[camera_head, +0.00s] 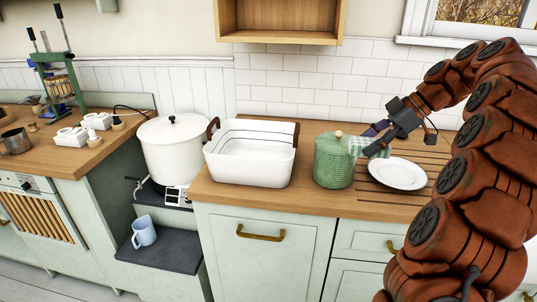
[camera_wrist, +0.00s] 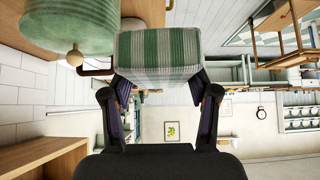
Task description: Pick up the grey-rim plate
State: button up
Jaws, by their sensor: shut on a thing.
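A white plate (camera_head: 397,174) lies flat on the wooden counter, right of a green lidded canister (camera_head: 333,163). A grey rim is too small to make out. My gripper (camera_head: 374,141) is above and left of the plate, apart from it. In the wrist view, my gripper (camera_wrist: 161,84) is shut on a green-and-white striped cloth-like thing (camera_wrist: 160,52), one finger on each side. This thing (camera_head: 362,146) also shows beside the canister's upper right in the head view, partly hidden by my gripper. The canister (camera_wrist: 65,25) is close to it in the wrist view.
A white rectangular basin (camera_head: 250,168) with a brown handle stands left of the canister. A large white pot (camera_head: 173,150) is farther left. A wooden wall cabinet (camera_head: 282,18) hangs above. Some grooved counter is clear around the plate.

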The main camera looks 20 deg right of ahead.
aim_at(397, 172)
jog(key=i, duration=0.95)
jog(key=u, duration=0.05)
